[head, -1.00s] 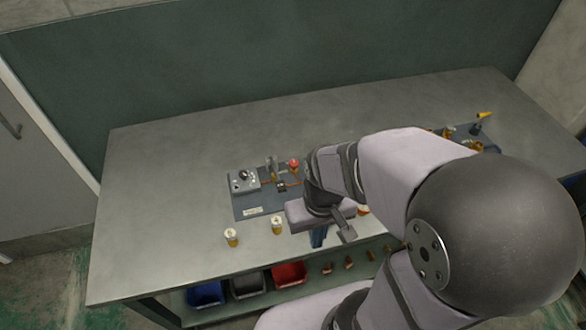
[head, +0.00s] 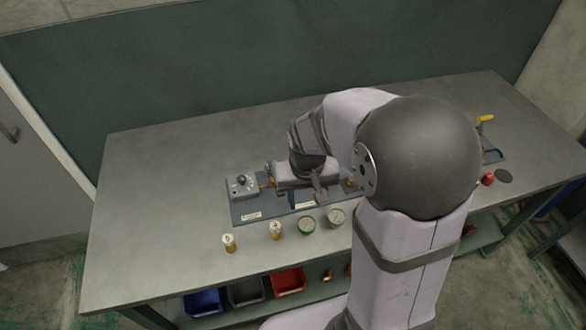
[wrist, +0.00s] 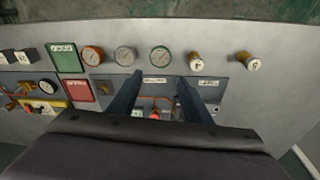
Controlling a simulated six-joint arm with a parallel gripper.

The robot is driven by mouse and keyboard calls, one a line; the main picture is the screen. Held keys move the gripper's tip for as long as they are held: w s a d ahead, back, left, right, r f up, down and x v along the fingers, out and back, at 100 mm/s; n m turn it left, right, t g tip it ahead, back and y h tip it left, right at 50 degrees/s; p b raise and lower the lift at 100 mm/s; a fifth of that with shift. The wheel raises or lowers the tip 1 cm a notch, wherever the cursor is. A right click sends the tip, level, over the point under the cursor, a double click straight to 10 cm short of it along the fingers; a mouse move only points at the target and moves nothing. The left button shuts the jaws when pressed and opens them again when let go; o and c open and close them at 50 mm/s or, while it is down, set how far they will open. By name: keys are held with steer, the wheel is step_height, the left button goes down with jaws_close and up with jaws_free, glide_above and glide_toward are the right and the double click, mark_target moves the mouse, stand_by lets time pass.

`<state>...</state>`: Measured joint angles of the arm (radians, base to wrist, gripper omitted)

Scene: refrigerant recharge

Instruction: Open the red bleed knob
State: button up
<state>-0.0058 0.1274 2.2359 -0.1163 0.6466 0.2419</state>
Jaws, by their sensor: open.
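The red bleed knob (wrist: 154,115) shows as a small red spot in the wrist view, between my two fingers and close to the edge of my gripper's housing. A copper line runs beside it on the panel. In the head view the knob is hidden behind my arm. My gripper (wrist: 160,80) is open, with one dark blue finger on each side and nothing held. In the head view it is over the grey-blue board (head: 240,212), and its fingertips are mostly hidden. I cannot tell how far above the knob the fingers are.
A grey box with a black knob (head: 242,185) stands on the board's left end. Two brass cylinders (wrist: 194,60) (wrist: 248,60) and several round gauges (wrist: 160,57) stand along the front. A red object (head: 488,179) lies at the right. The table's left part is clear.

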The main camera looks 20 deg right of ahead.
steer(key=w+d+f+m+t+h+b, duration=0.1)
steer(key=w+f+m, duration=0.15)
steer(key=w, duration=0.65)
steer(key=w+f+m+t+b, duration=0.1)
steer(key=w+f+t+b, duration=0.15)
steer(key=w, duration=0.75)
steer(key=shift+n+g, duration=0.25)
steer(key=shift+g, duration=0.2)
steer(key=shift+s+p+x, duration=0.1)
steer(key=shift+p+x, duration=0.7)
steer(key=shift+x, duration=1.05)
steer(key=shift+s+p+x, duration=0.15)
steer(key=shift+p+x, duration=0.6)
steer(key=shift+x, duration=1.15)
steer(key=shift+d, duration=0.2)
steer(key=c, duration=1.1)
